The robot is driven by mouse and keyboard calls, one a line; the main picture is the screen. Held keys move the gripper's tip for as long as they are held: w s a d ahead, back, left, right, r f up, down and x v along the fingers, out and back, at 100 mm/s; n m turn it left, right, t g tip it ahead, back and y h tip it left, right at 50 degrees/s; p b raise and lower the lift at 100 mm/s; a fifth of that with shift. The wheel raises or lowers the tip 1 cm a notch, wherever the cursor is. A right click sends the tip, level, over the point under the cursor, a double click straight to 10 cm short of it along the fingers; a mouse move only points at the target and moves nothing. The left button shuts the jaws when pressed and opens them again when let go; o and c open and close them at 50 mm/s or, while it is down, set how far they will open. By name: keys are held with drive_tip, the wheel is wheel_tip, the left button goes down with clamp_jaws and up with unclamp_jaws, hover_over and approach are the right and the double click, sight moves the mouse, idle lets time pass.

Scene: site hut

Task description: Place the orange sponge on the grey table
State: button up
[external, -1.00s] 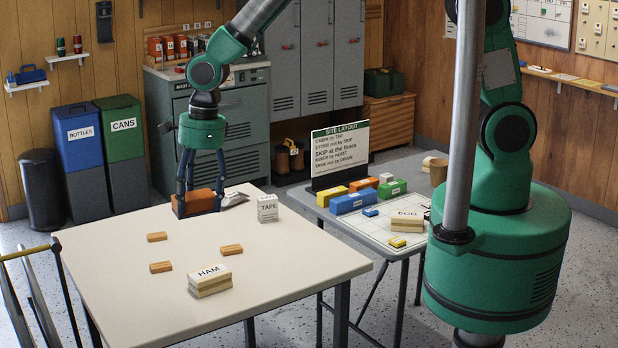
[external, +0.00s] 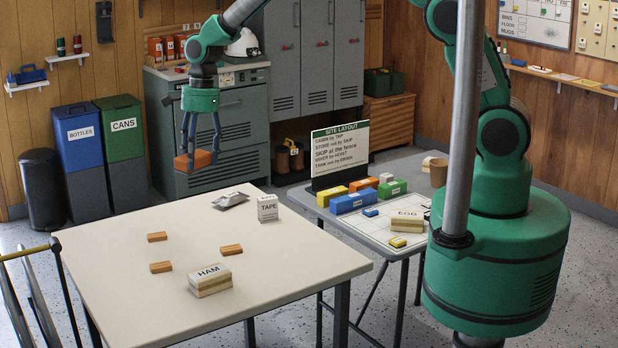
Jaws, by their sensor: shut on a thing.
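The orange sponge (external: 190,162), a block, is between the fingers of my gripper (external: 197,160). My gripper is shut on it and holds it in the air over the far side of the cream table (external: 120,270), clear of the top. The grey table (external: 304,197) stands to the right of the cream table. Its top carries a gridded white sheet, coloured blocks and a sign.
On the cream table are a HAM sandwich block (external: 209,280), a TAPE box (external: 267,207), a silver packet (external: 231,199) and small orange-brown blocks (external: 231,249). The grey table holds a blue block (external: 350,204), an EGG block (external: 407,222), a cup (external: 438,172) and the sign (external: 341,155).

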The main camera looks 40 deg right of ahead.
drive_tip(key=w+d+n, duration=0.5)
drive_tip(key=w+d, duration=1.3)
drive_tip(key=d, duration=0.2)
drive_tip(key=w+d+n+h+b, duration=0.15)
drive_tip(key=w+d, duration=0.35)
drive_tip(key=d, duration=1)
drive_tip(key=w+d+n, duration=0.3)
drive_tip(key=w+d, duration=0.2)
drive_tip(key=d, duration=0.9)
drive_tip(key=s+d+n+b, duration=0.1)
drive_tip(key=s+d+n, duration=0.15)
drive_tip(key=d, duration=1.25)
drive_tip(key=s+d+n+g, duration=0.1)
drive_tip(key=s+d+n, duration=0.15)
drive_tip(key=d, duration=1.35)
drive_tip(key=s+d+n+b, duration=0.1)
drive_tip(key=s+d+n, duration=0.15)
drive_tip(key=d, duration=1.25)
wheel_tip(320, 180, down, 18)
drive_tip(key=m, duration=0.1)
drive_tip(key=shift+w+a+f, duration=0.15)
drive_tip(key=shift+a+f, duration=0.05)
drive_tip(key=shift+a, duration=0.05)
drive_tip(key=shift+h, duration=0.25)
